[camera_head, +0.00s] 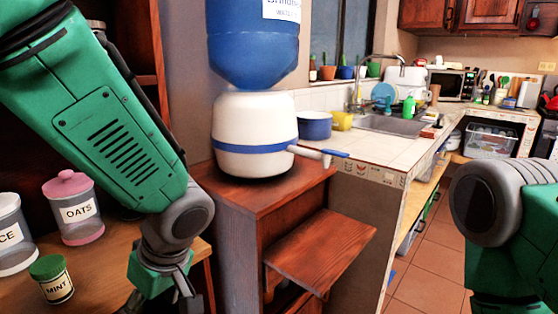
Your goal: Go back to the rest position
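My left arm (110,120), green with grey joints, comes in from the upper left and reaches down. My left gripper (160,291) hangs at the lower edge, above the front of the wooden counter and left of the wooden cabinet. Its lower part is cut off by the picture edge, so whether it is open or shut is unclear. No held object shows. Part of my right arm (505,210) shows at the right edge; its gripper is out of view.
A water dispenser (255,140) with a blue bottle stands on the wooden cabinet (235,200). A pink-lidded oats jar (73,210) and a green-lidded mint jar (52,281) stand left of my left gripper. A wooden step (320,250) juts out ahead. Tiled floor (425,265) is clear.

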